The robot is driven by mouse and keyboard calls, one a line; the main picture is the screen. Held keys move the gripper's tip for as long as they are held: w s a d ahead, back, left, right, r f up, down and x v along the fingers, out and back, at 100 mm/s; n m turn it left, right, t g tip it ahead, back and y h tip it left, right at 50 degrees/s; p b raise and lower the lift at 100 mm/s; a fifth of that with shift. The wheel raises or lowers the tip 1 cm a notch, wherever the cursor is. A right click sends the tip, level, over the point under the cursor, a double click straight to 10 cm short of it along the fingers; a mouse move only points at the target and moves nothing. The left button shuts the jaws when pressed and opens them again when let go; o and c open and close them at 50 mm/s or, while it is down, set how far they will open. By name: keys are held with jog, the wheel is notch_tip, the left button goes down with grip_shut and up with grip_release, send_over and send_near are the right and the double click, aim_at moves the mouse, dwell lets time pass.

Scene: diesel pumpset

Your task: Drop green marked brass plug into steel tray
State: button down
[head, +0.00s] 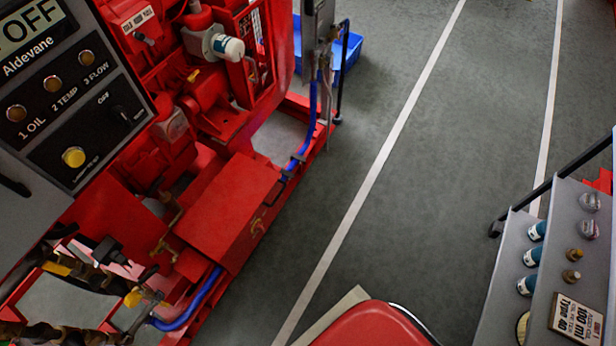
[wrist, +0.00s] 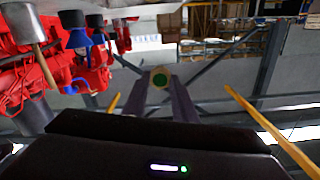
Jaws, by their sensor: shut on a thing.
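In the wrist view my gripper (wrist: 161,88) is shut on the green marked brass plug (wrist: 160,78). The plug shows as a small round pale-brass face with a green centre, held between the tips of the two grey-purple fingers. I cannot make out my gripper or this plug in the head view. I cannot pick out the steel tray with certainty in either view.
A red pumpset (head: 215,215) with blue hoses and a control panel (head: 75,110) fills the left. A grey stepped rack (head: 545,255) at right holds filters and brass plugs (head: 572,276). A blue bin (head: 347,50) stands behind.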

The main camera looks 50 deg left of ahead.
jog(key=shift+s+d, duration=0.1)
jog(key=shift+s, duration=0.05)
jog(key=shift+f, duration=3)
jog(key=c, duration=1.4)
grip_release()
